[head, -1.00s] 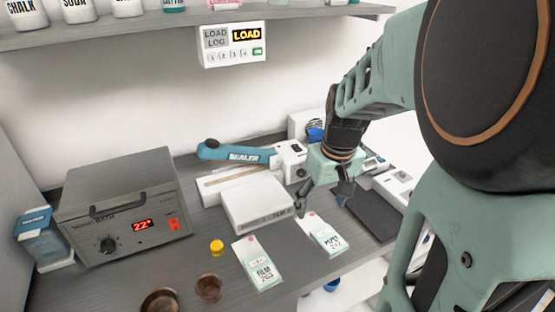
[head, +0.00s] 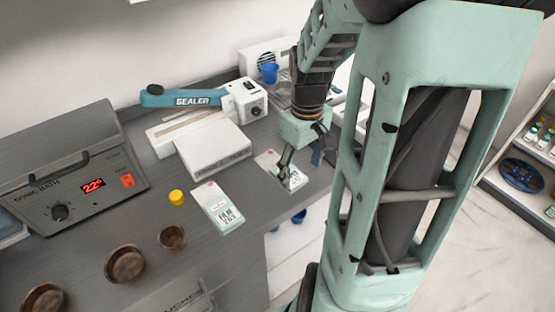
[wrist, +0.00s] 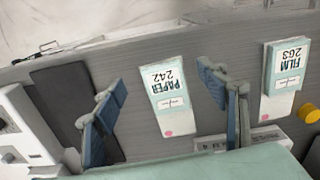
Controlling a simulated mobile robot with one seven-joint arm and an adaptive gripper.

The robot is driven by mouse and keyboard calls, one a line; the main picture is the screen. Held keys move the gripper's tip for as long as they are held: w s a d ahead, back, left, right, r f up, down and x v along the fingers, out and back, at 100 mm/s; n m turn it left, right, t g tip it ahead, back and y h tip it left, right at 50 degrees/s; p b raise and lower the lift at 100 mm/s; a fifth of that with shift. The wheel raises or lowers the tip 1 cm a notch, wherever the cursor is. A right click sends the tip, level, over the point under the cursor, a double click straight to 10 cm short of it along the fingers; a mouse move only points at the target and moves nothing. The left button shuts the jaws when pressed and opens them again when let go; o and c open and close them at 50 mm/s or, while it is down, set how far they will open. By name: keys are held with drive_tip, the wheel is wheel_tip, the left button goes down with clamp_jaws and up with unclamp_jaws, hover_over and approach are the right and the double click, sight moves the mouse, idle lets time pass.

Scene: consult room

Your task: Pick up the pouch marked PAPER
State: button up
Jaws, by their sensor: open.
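The pouch marked PAPER 242 (wrist: 171,100) lies flat on the grey counter. In the wrist view it sits between my gripper's (wrist: 160,100) two blue fingers, clear of both. My gripper is open and empty. In the head view the PAPER pouch (head: 269,162) is partly hidden behind my gripper (head: 302,166), which hangs over it. A second pouch, marked FILM 263 (head: 218,206), lies to its left on the counter; it also shows at the right in the wrist view (wrist: 284,83).
A white box (head: 212,150) and the blue-handled sealer (head: 185,98) stand behind the pouches. A sonic bath (head: 75,170), a yellow cap (head: 177,197) and several brown bowls (head: 125,263) are to the left. A dark mat (wrist: 75,100) lies beside the PAPER pouch. The counter's front edge is close.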

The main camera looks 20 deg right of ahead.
sight(299, 182)
wheel_tip(299, 182, down, 4)
drive_tip(key=shift+w+f, duration=0.15)
drive_tip(key=shift+f, duration=0.1)
drive_tip(key=c, duration=1.1)
drive_tip(key=shift+r, duration=0.15)
